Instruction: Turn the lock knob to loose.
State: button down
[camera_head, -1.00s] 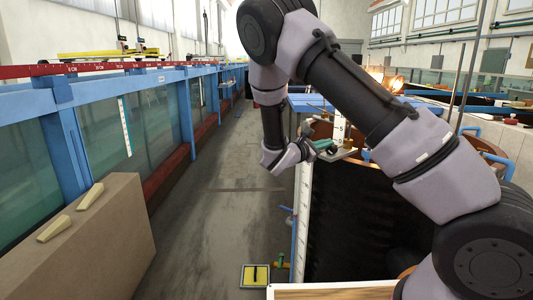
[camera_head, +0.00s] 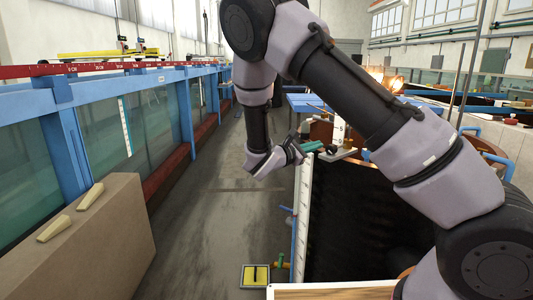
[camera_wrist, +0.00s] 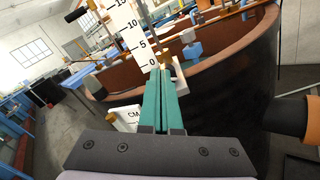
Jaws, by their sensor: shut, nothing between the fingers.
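My gripper (camera_head: 322,148) has green fingers pressed together and empty; in the wrist view the shut fingers (camera_wrist: 165,72) point at the foot of the gauge. The white scale (camera_wrist: 131,35), marked 0 to 15, stands upright just beyond the fingertips and also shows in the head view (camera_head: 339,127). A pale block (camera_wrist: 178,76) sits by the fingertips, partly hidden by them. A small dark knob-like part (camera_wrist: 76,15) sticks out left of the scale; I cannot tell whether it is the lock knob. No loose or tight marking is readable.
A round brown-rimmed tank (camera_wrist: 235,48) with a dark wall curves behind and right of the fingers. A long blue-framed glass flume (camera_head: 100,115) runs along the left. A tan block (camera_head: 90,235) stands at front left.

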aim_at(330, 158)
jog(key=shift+w+d+f+m, duration=0.25)
jog(key=shift+d+f+m, duration=0.3)
jog(key=shift+d+m, duration=0.5)
jog(key=shift+w+d+f+m, duration=0.2)
jog(key=shift+d+f+m, duration=0.35)
jog(key=shift+d+m, duration=0.5)
jog(key=shift+w+d+f+m, duration=0.25)
jog(key=shift+d+f+m, duration=0.3)
jog(key=shift+d+m, duration=0.5)
jog(key=shift+w, duration=0.2)
jog(key=shift+w+a+r, duration=0.1)
jog(key=shift+a+r, duration=0.05)
jog(key=shift+r, duration=0.45)
jog(key=shift+w+a+r, duration=0.15)
jog(key=shift+w+r, duration=0.05)
jog(key=shift+w+a+r, duration=0.15)
jog(key=shift+r, duration=0.05)
